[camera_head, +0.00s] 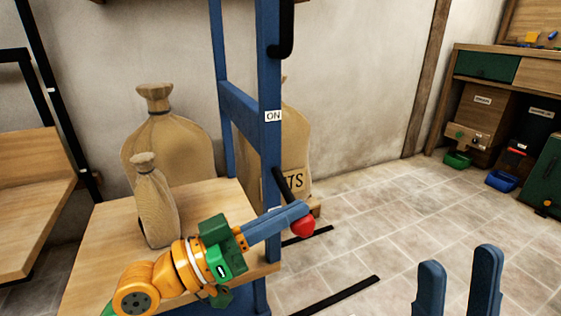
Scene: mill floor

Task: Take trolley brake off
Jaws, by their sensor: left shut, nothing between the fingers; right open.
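The trolley has a blue upright frame (271,150) and a wooden deck (105,225). Its brake lever (284,185) is a black rod that slants down to the right from the blue post and ends in a red knob (303,227). A white "ON" label (273,116) is on the post above the lever. A second label lower on the post is mostly hidden behind my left gripper. My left gripper (303,209) is shut and empty, its fingertips at the red knob; I cannot tell if they touch. My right gripper (458,283) is open and empty at the bottom right.
Another sack (296,130) is behind the post. A workbench (485,65) with bins stands at the right. Black strips (340,295) mark the tiled floor, which is otherwise open at the right.

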